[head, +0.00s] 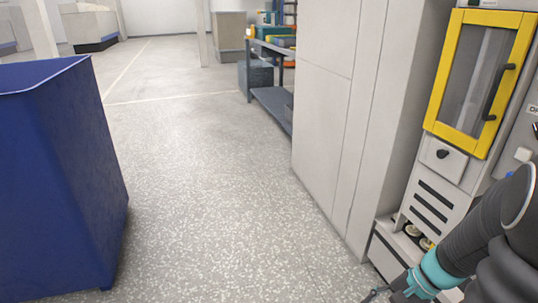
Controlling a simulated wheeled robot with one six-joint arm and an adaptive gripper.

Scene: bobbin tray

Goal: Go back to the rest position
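My gripper (384,293) is at the bottom edge of the head view, right of centre, past the teal band on my arm. Only a small dark part of it shows and the rest is cut off by the frame, so whether it is open or shut, or holds anything, cannot be told. A few round bobbins (413,231) sit in a low opening of the light grey machine (445,190), just above and behind my gripper. My arm hides part of that opening.
The machine has a yellow-framed door (480,80) with a dark handle, and it looks closed. A tall grey cabinet (335,120) stands left of it. A large blue bin (60,180) stands at the left. A shelf (270,95) is farther back. The speckled floor (200,190) between is clear.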

